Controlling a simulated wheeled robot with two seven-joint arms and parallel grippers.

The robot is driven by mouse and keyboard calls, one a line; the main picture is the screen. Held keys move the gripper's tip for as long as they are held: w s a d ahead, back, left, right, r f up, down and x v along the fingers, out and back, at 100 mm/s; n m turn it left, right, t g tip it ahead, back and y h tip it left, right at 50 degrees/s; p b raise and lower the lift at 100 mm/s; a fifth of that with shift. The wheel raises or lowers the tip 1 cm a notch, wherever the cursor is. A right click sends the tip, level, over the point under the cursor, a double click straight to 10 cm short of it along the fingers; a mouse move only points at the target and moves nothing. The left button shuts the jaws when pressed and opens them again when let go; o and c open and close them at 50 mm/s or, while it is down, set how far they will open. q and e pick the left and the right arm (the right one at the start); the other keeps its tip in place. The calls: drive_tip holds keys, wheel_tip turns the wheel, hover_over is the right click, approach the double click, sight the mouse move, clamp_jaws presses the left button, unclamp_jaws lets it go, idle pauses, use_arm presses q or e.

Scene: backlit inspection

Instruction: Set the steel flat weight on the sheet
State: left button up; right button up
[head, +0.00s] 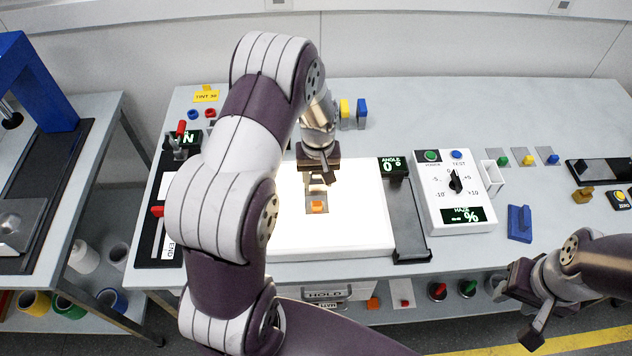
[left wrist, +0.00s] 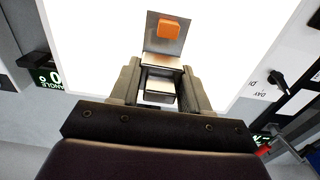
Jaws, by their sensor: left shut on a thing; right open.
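My left gripper (head: 317,184) is over the bright white light panel (head: 350,235), pointing down. It is shut on the steel flat weight, a small shiny block seen between its fingers in the left wrist view (left wrist: 160,64). The small grey sheet (left wrist: 152,46) lies on the panel just beyond the weight, and it also shows in the head view (head: 311,196). An orange block (head: 317,207) sits on the sheet. The weight overlaps the sheet's near part in the wrist view; I cannot tell whether they touch. My right gripper (head: 527,305) is open and empty off the table's front edge.
A grey slide with an ANGLE display (head: 392,167) stands right of the panel, beside a white control box (head: 455,190) with a dial. Yellow and blue blocks (head: 362,112) stand behind. My left arm hides the panel's left part. The back right tabletop is clear.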

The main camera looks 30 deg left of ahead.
sight(316, 196)
use_arm(q)
drive_tip(key=f, duration=0.2)
drive_tip(key=f+p, duration=0.1)
drive_tip(key=f, duration=0.1)
drive_tip(key=shift+w+a, duration=0.1)
drive_tip(key=shift+a, duration=0.1)
drive_tip(key=shift+f, duration=0.25)
drive_tip(key=shift+s, duration=0.2)
use_arm(e)
drive_tip(key=shift+w+r, duration=0.2)
drive_tip(key=shift+r, duration=0.45)
use_arm(q)
drive_tip(key=shift+f, duration=0.1)
drive_tip(key=o, duration=1.3)
drive_tip(key=shift+w+f, duration=0.1)
drive_tip(key=shift+w, duration=0.05)
use_arm(e)
drive_tip(key=shift+f, duration=0.1)
